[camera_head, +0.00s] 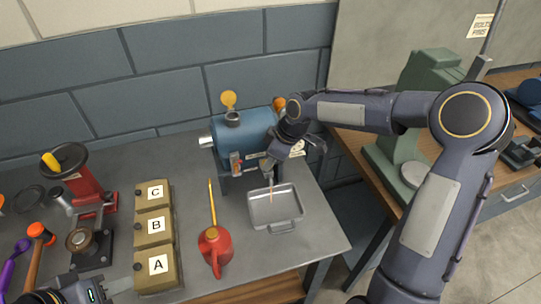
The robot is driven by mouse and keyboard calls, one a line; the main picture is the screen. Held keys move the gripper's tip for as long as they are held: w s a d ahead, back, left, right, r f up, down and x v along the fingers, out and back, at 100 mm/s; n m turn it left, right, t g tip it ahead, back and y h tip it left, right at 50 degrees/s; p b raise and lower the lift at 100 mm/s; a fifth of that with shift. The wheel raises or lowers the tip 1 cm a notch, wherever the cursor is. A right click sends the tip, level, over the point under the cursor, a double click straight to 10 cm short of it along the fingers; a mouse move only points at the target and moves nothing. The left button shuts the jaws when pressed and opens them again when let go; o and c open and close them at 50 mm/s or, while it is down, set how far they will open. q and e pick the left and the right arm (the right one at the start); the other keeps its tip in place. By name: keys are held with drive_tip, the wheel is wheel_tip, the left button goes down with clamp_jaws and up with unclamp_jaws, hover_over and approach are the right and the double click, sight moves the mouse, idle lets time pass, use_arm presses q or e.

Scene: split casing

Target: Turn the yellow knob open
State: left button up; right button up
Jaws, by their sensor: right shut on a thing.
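The blue casing (250,126) stands on the grey bench against the wall. A yellow round piece (229,98) stands up above its top left; I cannot tell whether it is a knob or a cap. My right gripper (268,164) points down at the casing's lower front and is shut on a small part there. The fingers hide this part, so I cannot make out its colour or angle. My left gripper (75,292) is only partly in view at the bottom left, apart from the casing.
A red oil can (215,248) with a yellow spout stands left of the tray. Boxes marked A (157,282), B and C stand further left, beside a red tool stand (86,188). A green machine (398,150) stands on the right bench, behind my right arm.

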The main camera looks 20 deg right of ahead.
idle(0.4)
drive_tip(key=o, duration=1)
drive_tip(key=shift+c, duration=0.2)
